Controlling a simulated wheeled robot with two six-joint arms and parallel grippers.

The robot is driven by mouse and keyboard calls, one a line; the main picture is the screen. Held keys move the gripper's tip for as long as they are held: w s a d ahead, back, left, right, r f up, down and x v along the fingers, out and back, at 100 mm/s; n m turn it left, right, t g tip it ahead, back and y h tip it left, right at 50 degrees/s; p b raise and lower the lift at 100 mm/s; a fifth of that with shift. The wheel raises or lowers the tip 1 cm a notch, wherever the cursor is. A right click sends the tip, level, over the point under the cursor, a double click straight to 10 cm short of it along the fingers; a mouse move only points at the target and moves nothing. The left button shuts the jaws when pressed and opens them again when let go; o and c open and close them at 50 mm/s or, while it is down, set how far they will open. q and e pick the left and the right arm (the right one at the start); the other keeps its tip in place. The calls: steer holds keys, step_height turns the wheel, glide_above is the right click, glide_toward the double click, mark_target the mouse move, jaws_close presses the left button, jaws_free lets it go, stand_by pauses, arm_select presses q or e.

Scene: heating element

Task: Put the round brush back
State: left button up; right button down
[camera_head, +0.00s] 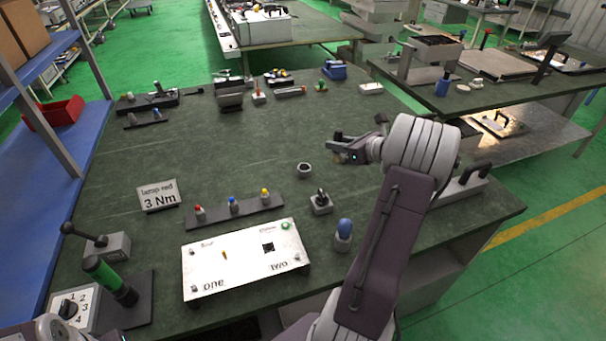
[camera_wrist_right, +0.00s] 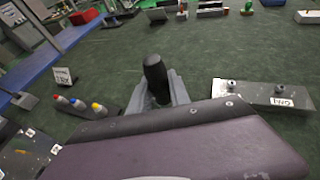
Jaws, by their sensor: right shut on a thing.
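My right gripper (camera_head: 342,147) is shut on a dark piece above the right-centre of the green table. In the right wrist view a black round-ended cylinder (camera_wrist_right: 156,78) stands between the grey fingers (camera_wrist_right: 158,92). I take it for the round brush; its bristles cannot be made out. A small dark round cup (camera_head: 304,170) stands on the table, below and left of the gripper, apart from it. It looks open at the top. In the right wrist view the cup does not show. Only a part of my left arm shows at the lower left, without its gripper.
Nearby stand a white panel (camera_head: 246,262), a strip with red, blue and yellow pieces (camera_head: 234,210), a small block with a black knob (camera_head: 321,203) and a blue-topped holder (camera_head: 343,235). A sign (camera_head: 158,195) stands left. The table's middle (camera_head: 240,145) is clear.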

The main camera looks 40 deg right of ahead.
steer(key=w+a+f, duration=0.1)
steer(key=w+f, duration=0.2)
steer(key=w+a+f, duration=0.1)
steer(key=w+f, duration=0.3)
steer(key=w+a+f+b, duration=0.1)
steer(key=w+a+f, duration=0.1)
steer(key=w+f, duration=0.1)
steer(key=shift+w+f, duration=0.4)
steer(key=shift+d+f, duration=0.1)
steer(key=shift+f, duration=0.1)
steer(key=c, duration=1.2)
jaws_free()
